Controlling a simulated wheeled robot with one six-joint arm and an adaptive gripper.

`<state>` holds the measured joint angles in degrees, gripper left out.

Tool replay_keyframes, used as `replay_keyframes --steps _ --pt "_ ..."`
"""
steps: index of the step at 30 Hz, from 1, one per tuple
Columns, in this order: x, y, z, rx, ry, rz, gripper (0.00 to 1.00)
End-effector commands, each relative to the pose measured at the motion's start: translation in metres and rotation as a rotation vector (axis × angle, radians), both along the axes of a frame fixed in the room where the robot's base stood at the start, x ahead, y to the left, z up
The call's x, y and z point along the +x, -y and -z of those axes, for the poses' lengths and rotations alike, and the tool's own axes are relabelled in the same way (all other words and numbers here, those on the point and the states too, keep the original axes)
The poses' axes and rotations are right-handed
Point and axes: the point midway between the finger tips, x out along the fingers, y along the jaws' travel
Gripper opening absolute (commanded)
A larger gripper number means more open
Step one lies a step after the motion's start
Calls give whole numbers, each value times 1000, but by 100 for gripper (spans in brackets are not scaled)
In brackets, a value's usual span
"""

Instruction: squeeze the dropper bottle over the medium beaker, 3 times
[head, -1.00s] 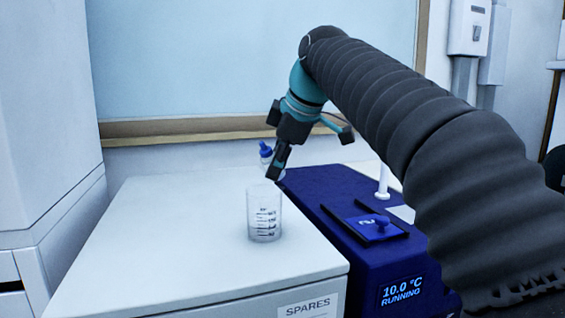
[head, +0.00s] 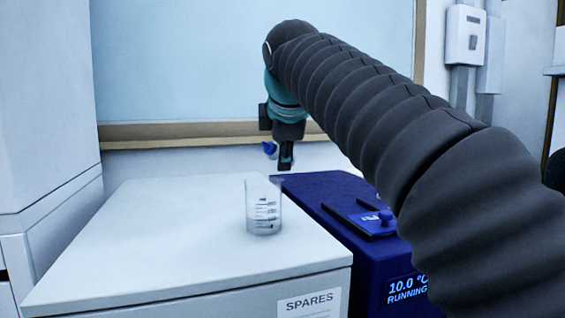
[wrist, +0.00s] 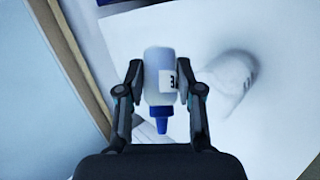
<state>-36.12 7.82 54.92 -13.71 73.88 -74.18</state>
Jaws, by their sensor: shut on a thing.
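The dropper bottle, white with a blue nozzle and a dark-printed label, is held between my two fingers in the wrist view (wrist: 160,75). Its nozzle points to the bottom of that picture. My gripper (wrist: 160,92) is shut on its sides. In the head view my gripper (head: 286,163) points down, behind and above the medium beaker; only the bottle's blue part (head: 269,148) shows clearly beside it. The clear graduated beaker (head: 263,210) stands upright on the white bench top. A blurred beaker shape (wrist: 232,75) lies right of the bottle in the wrist view.
A dark blue unit (head: 310,190) reading 10.0 °C RUNNING stands right of the white SPARES cabinet (head: 150,230). A framed pale panel (head: 250,60) is behind. The cabinet top left of the beaker is clear.

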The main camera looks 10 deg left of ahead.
Motion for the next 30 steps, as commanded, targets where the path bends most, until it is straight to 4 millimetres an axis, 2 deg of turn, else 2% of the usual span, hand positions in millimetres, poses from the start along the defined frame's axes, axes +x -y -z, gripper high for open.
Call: replay_keyframes --steps 8,22,30 --pt "1 1 7 -43 73 0 30" --pt "4 2 9 -207 335 -2 30" --pt "4 3 19 -257 418 -1 30"
